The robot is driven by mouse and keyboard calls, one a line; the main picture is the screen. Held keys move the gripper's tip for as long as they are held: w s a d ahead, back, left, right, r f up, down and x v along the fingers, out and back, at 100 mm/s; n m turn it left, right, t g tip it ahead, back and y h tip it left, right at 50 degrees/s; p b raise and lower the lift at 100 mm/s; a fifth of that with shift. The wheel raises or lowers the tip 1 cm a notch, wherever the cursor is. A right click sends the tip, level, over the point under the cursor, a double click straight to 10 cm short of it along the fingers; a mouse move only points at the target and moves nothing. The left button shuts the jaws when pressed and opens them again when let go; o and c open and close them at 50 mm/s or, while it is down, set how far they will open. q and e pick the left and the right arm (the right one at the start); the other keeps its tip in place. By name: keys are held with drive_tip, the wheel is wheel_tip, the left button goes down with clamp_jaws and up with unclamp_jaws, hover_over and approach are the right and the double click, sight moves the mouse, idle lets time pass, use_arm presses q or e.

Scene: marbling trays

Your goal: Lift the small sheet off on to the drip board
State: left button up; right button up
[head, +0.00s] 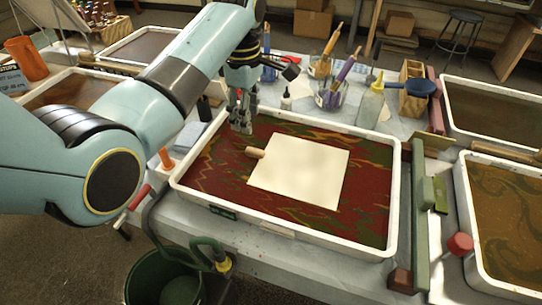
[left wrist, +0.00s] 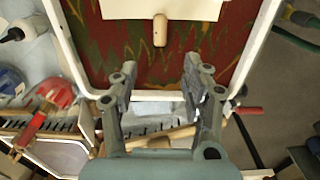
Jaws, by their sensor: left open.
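The small sheet (head: 300,172) is cream and lies flat in the white-rimmed tray (head: 290,235) of red, green and yellow marbled liquid. A wooden peg (head: 255,152) sits at its left edge, and in the left wrist view the peg (left wrist: 160,30) points toward my fingers. My left gripper (head: 241,124) is over the tray's far left part, beyond the peg. In the left wrist view its jaws (left wrist: 156,80) are apart with nothing between them, short of the peg. I cannot pick out the drip board for certain. My right gripper is out of view.
Behind the tray stand jars of tools (head: 328,92) and a squeeze bottle (head: 369,104). A green bar (head: 420,215) stands along the tray's right side, with other marbling trays (head: 510,225) beyond. A green bucket (head: 165,278) is below the front edge.

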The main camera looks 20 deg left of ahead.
use_arm(q)
hover_over(252, 149)
wheel_tip(252, 149, down, 5)
drive_tip(key=shift+a+f+b, duration=0.1)
drive_tip(key=shift+a+b, duration=0.05)
drive_tip(key=shift+b, duration=0.25)
wheel_tip(252, 149, down, 5)
drive_tip(key=shift+f+b, duration=0.2)
drive_tip(key=shift+b, duration=0.2)
drive_tip(key=c, duration=0.9)
drive_tip(key=shift+r, duration=0.15)
